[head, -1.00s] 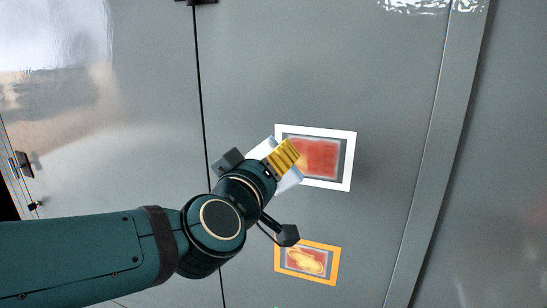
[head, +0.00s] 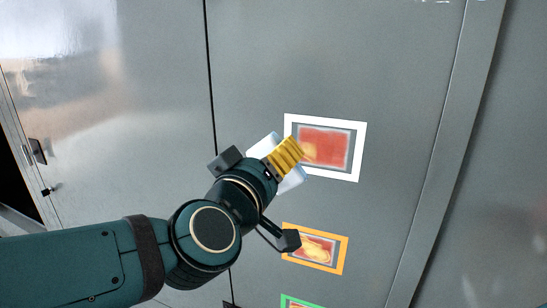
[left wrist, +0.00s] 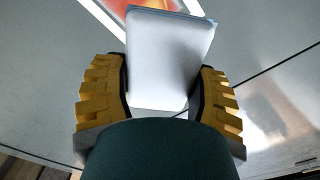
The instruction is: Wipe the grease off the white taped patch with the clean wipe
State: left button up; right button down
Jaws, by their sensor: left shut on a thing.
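The white taped patch (head: 324,174) is a white tape frame on the grey cabinet door in the head view. Inside it is a red smear with a yellowish spot at its lower left. My left gripper (head: 283,160) is at the patch's left edge, shut on a pale wipe (head: 264,143) that shows on both sides of the yellow fingers. In the left wrist view the wipe (left wrist: 168,60) is a whitish block with a blue edge between the fingers, its visible face clean. A corner of the patch (left wrist: 108,18) shows beyond it. Contact with the door cannot be told. My right gripper is not in view.
An orange taped patch (head: 343,255) with a red and yellow smear lies below the white one. Part of a green taped patch (head: 300,300) shows at the bottom edge. The door to the right is bare. A latch (head: 37,151) is at far left.

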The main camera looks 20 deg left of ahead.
aim_at(314, 151)
pick_arm(q)
jog(key=shift+w, duration=0.1)
dwell(0.3)
jog(key=w+f+b, duration=0.2)
jog(key=w+b, duration=0.1)
jog(key=w, duration=0.3)
jog(key=shift+w+d, duration=0.2)
jog(key=shift+w, duration=1.25)
dwell(0.9)
jog(key=shift+d, duration=0.15)
jog(key=shift+s+d+r+p, duration=0.1)
jog(key=shift+d+p, duration=0.4)
jog(key=shift+d, duration=0.45)
jog(key=shift+d+p, duration=0.3)
jog(key=shift+d, duration=0.7)
